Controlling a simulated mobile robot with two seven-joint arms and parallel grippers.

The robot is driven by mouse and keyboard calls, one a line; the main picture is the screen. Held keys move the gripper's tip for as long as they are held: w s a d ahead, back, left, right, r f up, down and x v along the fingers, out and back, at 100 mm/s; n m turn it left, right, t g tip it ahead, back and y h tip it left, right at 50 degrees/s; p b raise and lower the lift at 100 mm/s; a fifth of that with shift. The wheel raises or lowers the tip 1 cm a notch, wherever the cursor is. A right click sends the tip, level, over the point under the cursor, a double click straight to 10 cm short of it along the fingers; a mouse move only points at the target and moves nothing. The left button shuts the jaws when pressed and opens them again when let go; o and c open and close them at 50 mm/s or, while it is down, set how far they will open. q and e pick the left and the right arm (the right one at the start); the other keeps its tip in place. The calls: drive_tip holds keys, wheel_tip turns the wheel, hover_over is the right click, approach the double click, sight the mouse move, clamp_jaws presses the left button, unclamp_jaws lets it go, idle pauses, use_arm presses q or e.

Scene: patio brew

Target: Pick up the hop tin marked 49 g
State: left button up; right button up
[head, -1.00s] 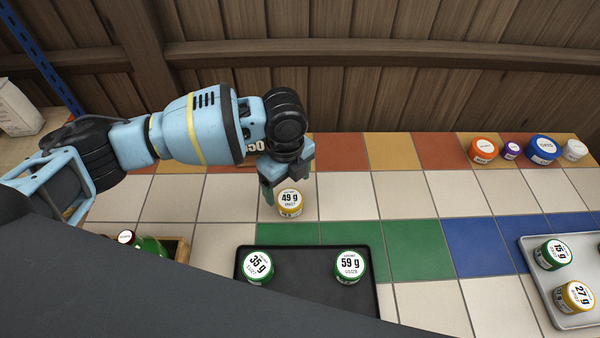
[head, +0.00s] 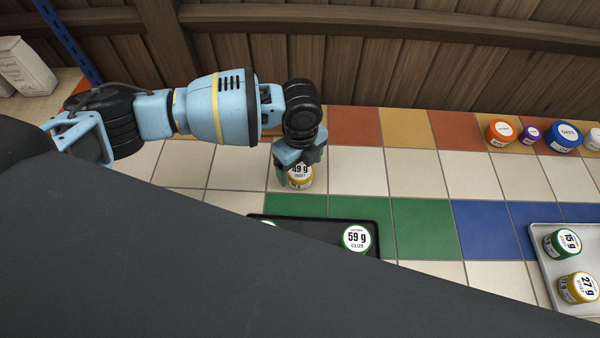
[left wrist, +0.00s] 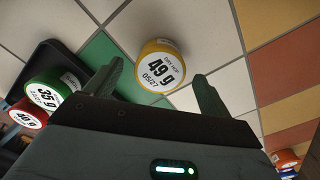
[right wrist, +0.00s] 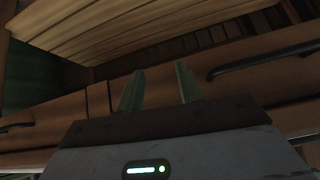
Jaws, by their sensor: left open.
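The hop tin marked 49 g (head: 300,180) has a yellow body and a white lid label. It stands upright on pale tiles in the head view, partly hidden by my left gripper (head: 301,160) just above it. In the left wrist view the 49 g tin (left wrist: 160,66) lies ahead between the open fingers of my left gripper (left wrist: 158,74), with nothing gripped. I cannot tell whether a finger touches it. My right gripper (right wrist: 160,72) shows only in its own wrist view, open and empty, facing brown wooden surfaces.
A pale tray (head: 546,272) at right holds 15 g and 27 g tins. Several coloured tubs, including a blue one (head: 562,138), stand back right. A dark shape hides the lower left.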

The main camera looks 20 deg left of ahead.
sight(300, 170)
use_arm(q)
drive_tip(key=shift+f, duration=1.35)
drive_tip(key=shift+c, duration=0.4)
drive_tip(key=c, duration=1)
drive_tip(key=shift+r, duration=0.1)
wheel_tip(300, 170, up, 10)
drive_tip(key=shift+p, duration=0.35)
